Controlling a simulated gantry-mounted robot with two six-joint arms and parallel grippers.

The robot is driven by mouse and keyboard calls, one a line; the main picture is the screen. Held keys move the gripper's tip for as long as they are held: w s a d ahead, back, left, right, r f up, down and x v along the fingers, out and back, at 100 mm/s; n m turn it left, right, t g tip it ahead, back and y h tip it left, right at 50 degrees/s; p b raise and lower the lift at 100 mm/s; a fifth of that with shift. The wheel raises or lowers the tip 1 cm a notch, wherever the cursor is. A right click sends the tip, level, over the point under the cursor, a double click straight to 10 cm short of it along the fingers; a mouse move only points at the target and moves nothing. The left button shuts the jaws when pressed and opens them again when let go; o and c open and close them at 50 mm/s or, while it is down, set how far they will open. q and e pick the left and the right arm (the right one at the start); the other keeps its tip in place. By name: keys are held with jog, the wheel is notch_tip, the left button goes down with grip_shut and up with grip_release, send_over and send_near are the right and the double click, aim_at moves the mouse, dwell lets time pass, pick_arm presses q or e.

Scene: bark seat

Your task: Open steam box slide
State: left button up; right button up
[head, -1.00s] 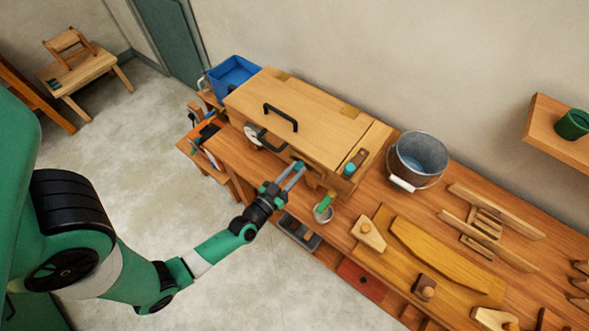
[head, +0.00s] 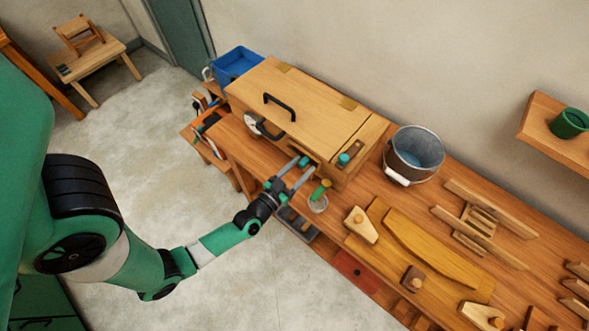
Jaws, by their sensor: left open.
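The steam box (head: 300,105) is a long pale wooden box with a black handle (head: 279,105) on its lid. It stands on the workbench near the wall. My left gripper (head: 308,168) is open and empty in front of the box, left of and below the knob. It appears apart from the knob. My right gripper is not in view.
A green-handled brush in a small cup (head: 318,200) stands close to the right of my left gripper. A metal bucket (head: 413,155) stands right of the box. A blue bin (head: 237,62) is at its left end. Wooden parts (head: 430,245) cover the bench to the right.

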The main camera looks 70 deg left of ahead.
pick_arm(q)
jog(key=p+v, duration=0.2)
jog(key=v, duration=0.9)
jog(key=shift+s, duration=0.2)
jog(key=shift+d, duration=0.1)
